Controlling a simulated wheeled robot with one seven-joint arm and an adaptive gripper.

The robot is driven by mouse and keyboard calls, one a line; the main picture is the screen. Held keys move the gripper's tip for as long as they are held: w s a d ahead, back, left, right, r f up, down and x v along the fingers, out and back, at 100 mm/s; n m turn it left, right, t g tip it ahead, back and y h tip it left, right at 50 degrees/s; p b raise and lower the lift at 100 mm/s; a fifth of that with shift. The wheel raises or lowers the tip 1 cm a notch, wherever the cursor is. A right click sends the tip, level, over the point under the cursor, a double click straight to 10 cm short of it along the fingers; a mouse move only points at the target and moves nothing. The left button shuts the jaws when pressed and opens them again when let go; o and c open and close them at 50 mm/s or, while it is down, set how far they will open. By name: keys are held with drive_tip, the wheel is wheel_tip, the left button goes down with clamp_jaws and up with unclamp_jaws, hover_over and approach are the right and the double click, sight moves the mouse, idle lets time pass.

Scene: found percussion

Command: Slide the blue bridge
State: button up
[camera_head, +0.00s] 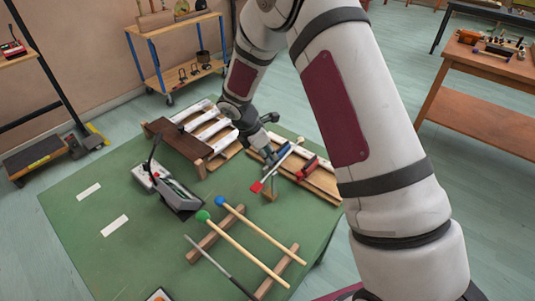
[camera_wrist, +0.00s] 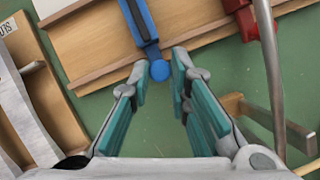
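The blue bridge (camera_wrist: 141,22) is a blue bar with a round blue knob on its near end. It sits across a wooden board (camera_wrist: 92,50) in the wrist view, and in the head view the blue bridge (camera_head: 284,149) shows beside my gripper (camera_head: 268,155). In the wrist view my gripper (camera_wrist: 160,68) is open, its teal-padded fingers pointing at the board's near edge. The knob appears between the two fingertips, with a small gap on each side; I cannot tell whether they touch it. The bridge's far end is cut off by the frame.
A red bridge (camera_head: 308,168) sits to the right on the same board. A red-tipped grey rod (camera_head: 273,173) lies close by. Slatted bars (camera_head: 210,128) stand left. Mallets (camera_head: 245,240) rest on wooden rails in front. The green table (camera_head: 85,235) is mostly free at left.

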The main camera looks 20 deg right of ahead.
drive_tip(key=shift+s, duration=0.1)
clamp_jaws()
drive_tip(key=shift+s+d+p, duration=0.45)
drive_tip(key=shift+s+d, duration=0.3)
drive_tip(key=shift+s, duration=0.3)
drive_tip(key=o, duration=0.9)
unclamp_jaws()
drive_tip(key=shift+r, duration=0.1)
drive_tip(key=shift+a+r, duration=0.2)
drive_tip(key=shift+r, duration=0.15)
drive_tip(key=v, duration=1.1)
drive_tip(key=shift+d, duration=0.1)
